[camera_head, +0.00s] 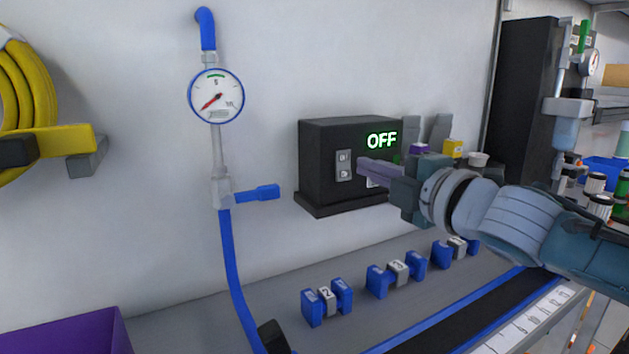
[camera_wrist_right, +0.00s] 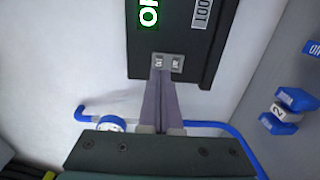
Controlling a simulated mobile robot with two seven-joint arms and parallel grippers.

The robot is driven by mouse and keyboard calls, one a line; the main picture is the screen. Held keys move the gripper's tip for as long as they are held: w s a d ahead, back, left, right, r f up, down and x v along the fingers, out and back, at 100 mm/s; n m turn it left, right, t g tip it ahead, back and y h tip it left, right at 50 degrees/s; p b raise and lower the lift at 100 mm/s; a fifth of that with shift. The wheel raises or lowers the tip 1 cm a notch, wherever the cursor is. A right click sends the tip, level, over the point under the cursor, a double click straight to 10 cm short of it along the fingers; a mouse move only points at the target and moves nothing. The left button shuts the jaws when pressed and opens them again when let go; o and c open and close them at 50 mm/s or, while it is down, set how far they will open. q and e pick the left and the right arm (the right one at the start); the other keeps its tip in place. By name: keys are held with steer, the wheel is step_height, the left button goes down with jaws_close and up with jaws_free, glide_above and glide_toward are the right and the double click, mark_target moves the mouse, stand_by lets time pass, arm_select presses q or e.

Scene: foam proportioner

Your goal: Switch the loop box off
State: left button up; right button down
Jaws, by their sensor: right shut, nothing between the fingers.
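The loop box (camera_head: 322,182) is a black box against the wall, and its lit green display (camera_head: 381,140) reads OFF. A small grey switch plate (camera_head: 344,165) with two marked buttons is on its front. My right gripper (camera_head: 362,167) is shut and empty, its purple fingers pointing at the box front just right of the plate. In the right wrist view the fingertips (camera_wrist_right: 160,72) overlap the lower edge of the switch plate (camera_wrist_right: 174,62); whether they touch it I cannot tell. The box's lower right front is partly hidden by the gripper. My left gripper is not in view.
A pressure gauge (camera_head: 216,95) on a pipe with a blue valve handle (camera_head: 262,193) is left of the box. Numbered blue clamps (camera_head: 327,301) stand on the grey bench below. A yellow hose (camera_head: 28,90) hangs at far left, above a purple bin (camera_head: 75,335).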

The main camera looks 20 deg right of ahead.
steer(key=s, duration=1)
steer(key=shift+d+r, duration=0.3)
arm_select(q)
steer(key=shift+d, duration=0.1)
